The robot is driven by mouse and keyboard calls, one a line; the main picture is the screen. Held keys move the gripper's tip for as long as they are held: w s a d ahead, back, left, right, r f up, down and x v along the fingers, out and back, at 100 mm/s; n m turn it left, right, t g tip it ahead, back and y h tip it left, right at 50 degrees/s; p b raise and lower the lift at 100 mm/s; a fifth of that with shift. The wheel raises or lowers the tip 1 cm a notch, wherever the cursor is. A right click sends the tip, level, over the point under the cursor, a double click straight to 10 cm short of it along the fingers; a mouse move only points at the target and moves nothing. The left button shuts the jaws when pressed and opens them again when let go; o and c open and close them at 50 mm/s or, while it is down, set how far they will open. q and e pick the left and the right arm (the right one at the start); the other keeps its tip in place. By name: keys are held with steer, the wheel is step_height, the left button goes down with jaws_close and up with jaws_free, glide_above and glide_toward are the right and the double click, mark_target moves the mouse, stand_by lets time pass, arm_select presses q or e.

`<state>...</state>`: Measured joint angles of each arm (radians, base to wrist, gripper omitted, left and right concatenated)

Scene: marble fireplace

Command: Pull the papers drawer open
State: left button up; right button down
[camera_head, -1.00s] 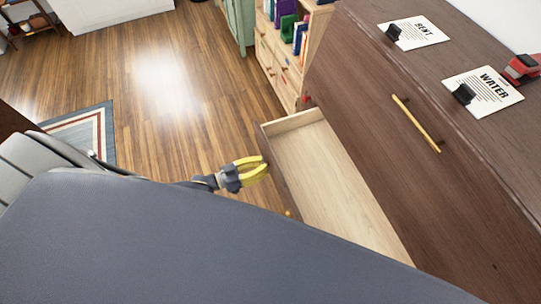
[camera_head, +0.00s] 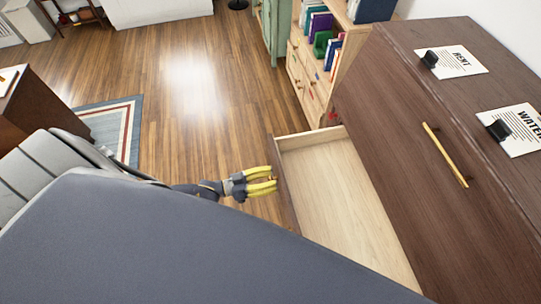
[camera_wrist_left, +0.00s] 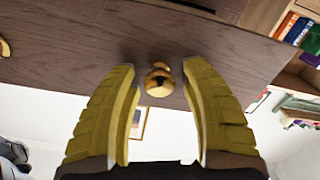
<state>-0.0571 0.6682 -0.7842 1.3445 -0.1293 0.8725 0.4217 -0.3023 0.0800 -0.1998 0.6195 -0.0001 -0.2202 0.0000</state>
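The drawer (camera_head: 335,190) stands pulled out of the dark brown cabinet, and its pale wooden inside looks empty in the head view. My left gripper (camera_head: 276,180), with yellow fingers, is just outside the drawer's front panel, near its far end. In the left wrist view the left gripper (camera_wrist_left: 160,115) is open, with a finger on each side of a round brass knob (camera_wrist_left: 158,80) on the dark wooden front. The knob sits between the fingers with gaps on both sides. My right gripper is not in view.
The brown cabinet (camera_head: 395,125) has a brass bar handle (camera_head: 444,155) above the drawer. Clipped RENT (camera_head: 452,61) and WATER (camera_head: 517,130) papers lie on its top. A bookshelf (camera_head: 312,75) stands beyond it. The wooden floor left of the drawer is clear.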

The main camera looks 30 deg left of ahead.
arm_select(q)
steer(key=shift+o, duration=0.2)
steer(key=v, duration=1.2)
steer(key=shift+f, duration=0.15)
